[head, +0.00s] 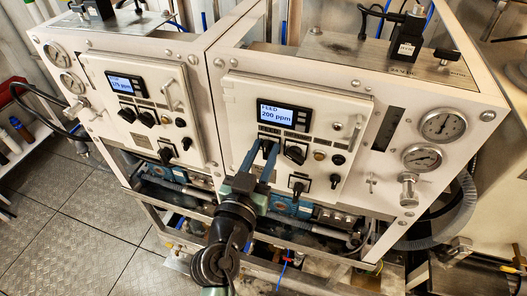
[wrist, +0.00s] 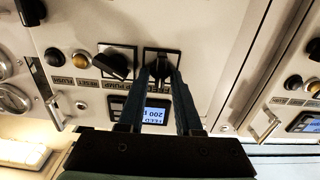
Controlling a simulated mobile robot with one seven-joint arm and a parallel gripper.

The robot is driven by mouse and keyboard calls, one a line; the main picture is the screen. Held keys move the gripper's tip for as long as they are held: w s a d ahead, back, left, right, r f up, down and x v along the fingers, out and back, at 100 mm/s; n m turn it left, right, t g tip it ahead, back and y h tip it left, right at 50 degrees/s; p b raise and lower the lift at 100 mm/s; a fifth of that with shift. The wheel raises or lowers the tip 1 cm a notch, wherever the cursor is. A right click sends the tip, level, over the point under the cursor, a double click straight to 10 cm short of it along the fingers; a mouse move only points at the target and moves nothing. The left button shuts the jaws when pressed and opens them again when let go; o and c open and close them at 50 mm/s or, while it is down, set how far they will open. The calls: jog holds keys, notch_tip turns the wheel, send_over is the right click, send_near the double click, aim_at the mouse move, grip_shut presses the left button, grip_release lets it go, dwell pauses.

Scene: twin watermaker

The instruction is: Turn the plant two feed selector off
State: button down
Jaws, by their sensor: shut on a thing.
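The feed selector is a black knob (wrist: 161,66) on the right-hand unit's white panel (head: 335,125), below a display (head: 282,114) reading "FEED 200 ppm". My gripper (head: 262,152) reaches the panel from below, and its two blue-grey fingers are shut on this knob, one on each side. In the wrist view the picture is upside down, and my gripper (wrist: 160,75) straddles the same knob on its black square plate. The fingers hide much of the knob in the head view, so I cannot tell its exact setting.
A second black selector (head: 295,153) sits close to the right of the held one. The left-hand unit (head: 146,105) has a similar panel reading 175 ppm.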

jog(key=n+b, duration=0.1)
jog(key=n, duration=0.4)
jog(key=shift+a+n+b, duration=0.15)
jog(key=shift+n+b, duration=0.15)
jog(key=n, duration=0.5)
jog(key=shift+w+a+f+n, duration=0.1)
jog(key=shift+f+n, duration=0.05)
jog(key=shift+n, duration=0.55)
jog(key=c, duration=0.9)
grip_release()
